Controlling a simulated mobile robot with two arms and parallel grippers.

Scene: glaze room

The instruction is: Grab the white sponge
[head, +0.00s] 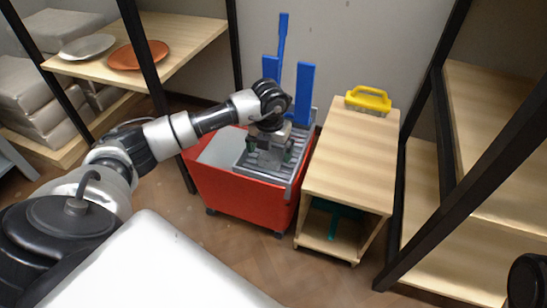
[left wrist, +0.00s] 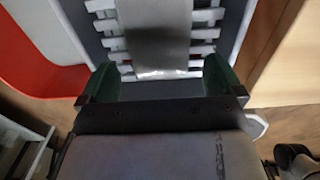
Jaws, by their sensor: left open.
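My left gripper (head: 270,154) points down over the grey slatted tray (head: 240,166) on the red cart (head: 232,191). It is open, and its two green-padded fingers (left wrist: 162,83) stand wide apart in the left wrist view. A pale grey-white flat block (left wrist: 155,38) lies on the white slats between and beyond the fingers. It may be the white sponge, but its shade is dull and its far end is cut off by the frame. I see no contact between fingers and block. In the head view the gripper hides that spot.
Blue upright parts (head: 304,94) rise behind the tray, close to my left wrist. A wooden cabinet (head: 345,160) stands right of the cart, with a yellow-handled brush (head: 368,100) on top. A shelf at left holds a white plate (head: 87,46) and an orange plate (head: 138,55).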

